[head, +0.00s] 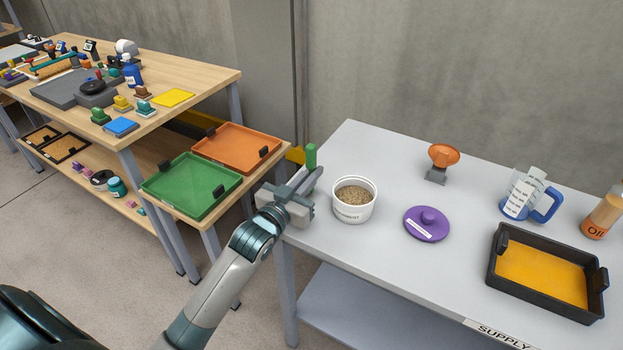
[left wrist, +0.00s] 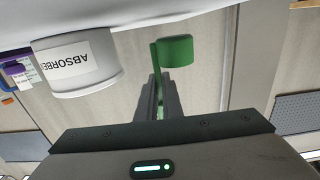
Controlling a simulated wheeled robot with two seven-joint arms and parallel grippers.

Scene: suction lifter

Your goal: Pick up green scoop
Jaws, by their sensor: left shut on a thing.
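The green scoop (head: 311,156) is at the left edge of the grey table, its green end standing up above my left gripper (head: 308,182). My left gripper is shut on the scoop. In the left wrist view the scoop (left wrist: 175,52) shows between and beyond the two fingers (left wrist: 160,98). The fingers hide part of it, and I cannot tell whether it touches the table. My right gripper is not in view.
A white tub of granules (head: 353,216) stands just right of my left gripper. A purple lid (head: 427,224), an orange scoop on a stand (head: 442,157), a measuring jug (head: 547,205) and a black tray (head: 495,270) are further right. Green (head: 165,205) and orange trays (head: 212,148) lie left.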

